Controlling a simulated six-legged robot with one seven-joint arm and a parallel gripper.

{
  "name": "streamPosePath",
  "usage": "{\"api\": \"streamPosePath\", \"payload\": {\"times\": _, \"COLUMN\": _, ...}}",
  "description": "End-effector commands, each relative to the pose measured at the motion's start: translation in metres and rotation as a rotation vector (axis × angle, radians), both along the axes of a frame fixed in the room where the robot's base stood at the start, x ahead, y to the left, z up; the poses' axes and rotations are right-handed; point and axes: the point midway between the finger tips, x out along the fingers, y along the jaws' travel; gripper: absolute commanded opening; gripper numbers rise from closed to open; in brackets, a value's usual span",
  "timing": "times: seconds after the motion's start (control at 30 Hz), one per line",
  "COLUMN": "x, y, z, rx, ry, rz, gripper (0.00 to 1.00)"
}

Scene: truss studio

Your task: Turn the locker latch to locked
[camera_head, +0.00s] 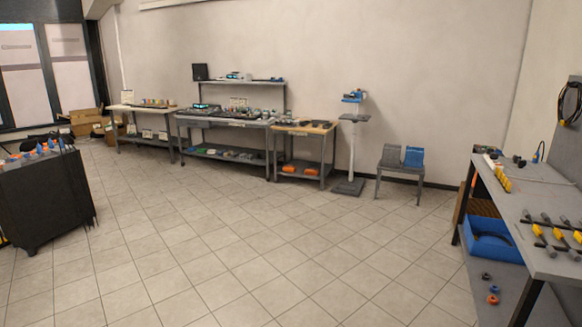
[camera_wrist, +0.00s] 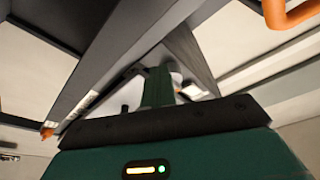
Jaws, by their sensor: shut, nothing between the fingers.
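I cannot make out a locker or its latch in either view. In the wrist view, my gripper (camera_wrist: 158,88) shows as green and dark parts reaching up from a green body with a small lit strip. Its fingers are together with nothing between them. It points at a dark grey beam-like structure, and I cannot tell whether it touches it. My gripper is not in the head view.
In the wrist view, an orange curved piece (camera_wrist: 288,14) is at the upper right. The tiled floor between is clear.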

Motion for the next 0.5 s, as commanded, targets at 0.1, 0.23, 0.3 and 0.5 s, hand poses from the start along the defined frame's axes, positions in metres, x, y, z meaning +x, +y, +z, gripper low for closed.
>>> {"api": "streamPosePath", "payload": {"times": 0.1, "x": -0.0003, "y": 0.0005, "z": 0.0014, "rx": -0.002, "ry": 0.000, "rz": 0.000, "gripper": 0.00}}
{"api": "streamPosePath", "payload": {"times": 0.23, "x": 0.0003, "y": 0.0003, "z": 0.0020, "rx": -0.002, "ry": 0.000, "rz": 0.000, "gripper": 0.00}}
{"api": "streamPosePath", "payload": {"times": 0.3, "x": 0.0011, "y": 0.0001, "z": 0.0023, "rx": -0.004, "ry": 0.000, "rz": 0.000, "gripper": 0.00}}
{"api": "streamPosePath", "payload": {"times": 0.5, "x": 0.0061, "y": -0.0017, "z": 0.0035, "rx": -0.004, "ry": 0.000, "rz": 0.002, "gripper": 0.00}}
